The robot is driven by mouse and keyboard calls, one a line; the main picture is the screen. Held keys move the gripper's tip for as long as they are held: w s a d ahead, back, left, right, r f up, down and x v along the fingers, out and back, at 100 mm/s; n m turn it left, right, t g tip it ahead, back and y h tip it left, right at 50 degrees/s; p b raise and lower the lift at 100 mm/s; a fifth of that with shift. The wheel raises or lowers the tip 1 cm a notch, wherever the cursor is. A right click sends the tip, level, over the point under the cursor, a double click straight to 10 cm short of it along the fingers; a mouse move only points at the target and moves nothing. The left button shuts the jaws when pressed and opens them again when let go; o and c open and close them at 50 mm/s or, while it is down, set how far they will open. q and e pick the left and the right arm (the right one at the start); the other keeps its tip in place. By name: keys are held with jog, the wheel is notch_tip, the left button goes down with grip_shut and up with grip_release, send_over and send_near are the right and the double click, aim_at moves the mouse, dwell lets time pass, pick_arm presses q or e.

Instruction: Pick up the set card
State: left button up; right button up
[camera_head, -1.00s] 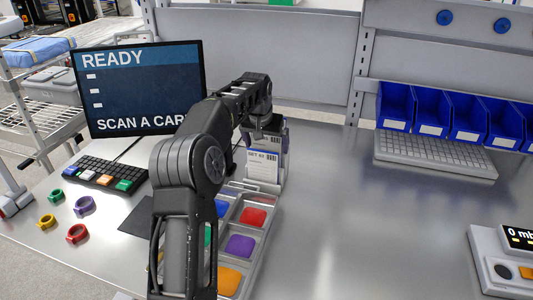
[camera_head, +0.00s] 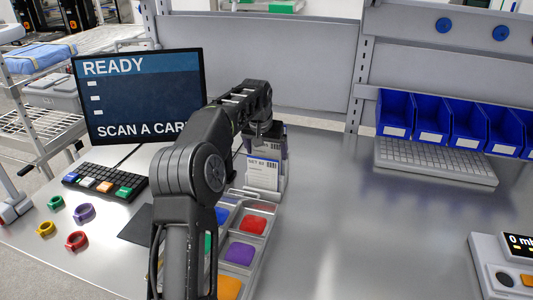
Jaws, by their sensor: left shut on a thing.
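The set card (camera_head: 263,174) is white with a printed label and a barcode, and it stands upright at the card holder (camera_head: 281,181) behind the sorting tray. My left arm reaches in from below, and its gripper (camera_head: 264,145) points down over the card's top edge. The gripper is shut on a card there. The fingertips are small and partly dark against the holder, so the exact grip is hard to see. My right gripper is not in view.
A tray (camera_head: 262,208) with coloured compartments lies in front of the holder, partly behind my arm. A monitor (camera_head: 140,95) reading "SCAN A CARD" and a keyboard (camera_head: 104,183) stand left. Coloured rings (camera_head: 84,212) lie left. Blue bins (camera_head: 430,115) stand right. The table's middle right is clear.

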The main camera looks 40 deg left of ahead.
pick_arm(q)
jog(key=r, duration=0.7)
jog(key=shift+w+d, duration=0.1)
jog(key=shift+d, duration=0.2)
jog(key=w+d+b, duration=0.1)
jog(key=d+b, duration=0.4)
jog(key=d, duration=1.2)
jog(key=shift+w+d, duration=0.2)
jog(key=shift+w, duration=0.2)
jog(key=shift+f, duration=0.1)
jog(key=shift+s, duration=0.1)
